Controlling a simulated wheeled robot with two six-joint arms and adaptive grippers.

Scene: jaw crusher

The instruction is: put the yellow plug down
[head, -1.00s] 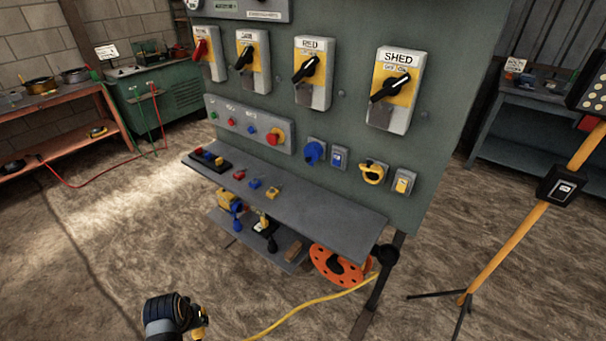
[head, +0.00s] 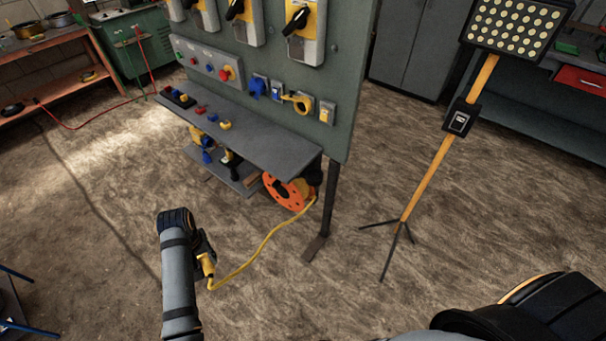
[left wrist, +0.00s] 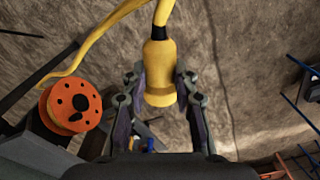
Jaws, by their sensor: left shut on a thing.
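The yellow plug (head: 206,265) is held in my left gripper (head: 204,254), above the dirt floor. In the left wrist view the plug (left wrist: 159,75) sits between the two fingers of the gripper (left wrist: 160,92). A yellow cable (head: 262,246) runs from the plug to the orange cable reel (head: 288,191) beneath the panel's shelf. The reel also shows in the left wrist view (left wrist: 63,106). My right gripper is not in view.
The grey switch panel (head: 345,95) has a narrow shelf (head: 262,142) holding small coloured parts. A lamp on a yellow tripod pole (head: 440,155) stands at right. A bench (head: 60,68) is at far left. The floor (head: 110,220) around the gripper is open.

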